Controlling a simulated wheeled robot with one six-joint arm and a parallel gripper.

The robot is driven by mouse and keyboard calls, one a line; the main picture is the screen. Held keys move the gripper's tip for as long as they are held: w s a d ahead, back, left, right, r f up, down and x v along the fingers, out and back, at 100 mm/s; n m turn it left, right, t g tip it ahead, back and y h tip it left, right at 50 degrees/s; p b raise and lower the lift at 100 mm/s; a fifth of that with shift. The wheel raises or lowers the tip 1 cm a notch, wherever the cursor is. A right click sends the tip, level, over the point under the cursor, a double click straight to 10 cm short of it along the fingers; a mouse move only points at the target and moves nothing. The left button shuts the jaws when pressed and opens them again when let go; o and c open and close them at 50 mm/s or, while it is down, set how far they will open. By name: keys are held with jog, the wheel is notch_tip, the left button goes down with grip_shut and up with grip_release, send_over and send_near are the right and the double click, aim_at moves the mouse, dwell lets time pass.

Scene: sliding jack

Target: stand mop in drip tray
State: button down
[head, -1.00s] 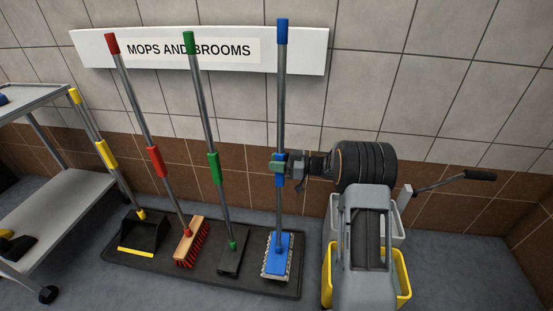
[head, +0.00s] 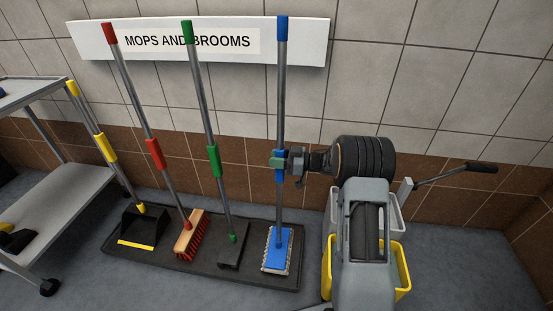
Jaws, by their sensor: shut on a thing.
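The blue mop (head: 282,95) stands upright, with its blue, grey-fringed head (head: 277,250) at the right end of the black drip tray (head: 190,262). My gripper (head: 279,162) is shut on the mop's blue middle grip, reaching in from the right. The mop head appears to be over or on the tray surface; whether it touches cannot be told for sure. The handle top stands in front of the sign board.
In the tray stand a yellow-handled dustpan (head: 142,228), a red broom (head: 190,236) and a green-handled tool (head: 234,257). A grey trolley (head: 60,190) is at the left. A yellow mop bucket (head: 402,275) is at the right. A sign board (head: 95,40) is on the wall.

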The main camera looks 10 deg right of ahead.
jog(key=shift+f, duration=0.5)
dwell(0.8)
jog(key=c, duration=0.7)
grip_release()
jog(key=shift+f, duration=0.1)
jog(key=shift+d, duration=0.1)
